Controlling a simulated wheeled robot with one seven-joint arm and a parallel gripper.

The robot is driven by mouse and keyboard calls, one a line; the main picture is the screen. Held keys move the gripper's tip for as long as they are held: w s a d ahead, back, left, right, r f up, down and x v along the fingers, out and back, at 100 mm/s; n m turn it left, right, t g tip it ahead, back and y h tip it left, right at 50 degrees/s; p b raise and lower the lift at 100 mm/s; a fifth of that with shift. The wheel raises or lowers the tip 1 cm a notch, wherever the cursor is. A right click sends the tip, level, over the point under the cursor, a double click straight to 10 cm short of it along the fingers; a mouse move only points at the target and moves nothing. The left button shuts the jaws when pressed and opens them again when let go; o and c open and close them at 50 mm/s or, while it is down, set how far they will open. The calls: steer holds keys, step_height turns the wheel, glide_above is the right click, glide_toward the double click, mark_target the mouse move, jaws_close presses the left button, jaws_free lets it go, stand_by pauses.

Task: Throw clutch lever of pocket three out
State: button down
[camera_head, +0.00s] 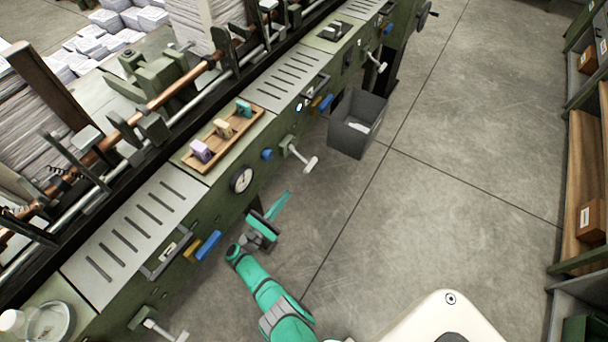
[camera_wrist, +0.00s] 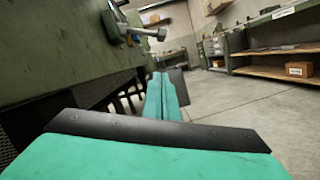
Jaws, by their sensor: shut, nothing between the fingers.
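Pale metal levers stick out from the green machine's front. One lever (camera_head: 299,156) is below the wooden tray, another (camera_head: 375,61) is farther up the machine, and a third (camera_head: 158,329) is at the bottom left. I cannot read which pocket each belongs to. My gripper (camera_head: 281,203) is shut and empty, in front of the machine just below the middle lever and apart from it. In the wrist view my gripper (camera_wrist: 162,92) points along the machine front, with a metal lever (camera_wrist: 150,33) above and slightly left of its tips.
A dark grey bin (camera_head: 357,125) stands on the floor beyond the middle lever. A round gauge (camera_head: 241,179) and blue and yellow handles line the machine front. A wooden tray (camera_head: 186,160) holds small coloured blocks. Shelves (camera_head: 590,150) stand at right; the floor between is clear.

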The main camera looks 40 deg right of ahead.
mark_target(299, 156)
steer(key=shift+w, duration=0.1)
steer(key=w+d+r, duration=0.1)
steer(key=d+r, duration=0.4)
steer(key=d, duration=0.5)
steer(key=shift+r, duration=0.35)
stand_by(0.4)
stand_by(0.4)
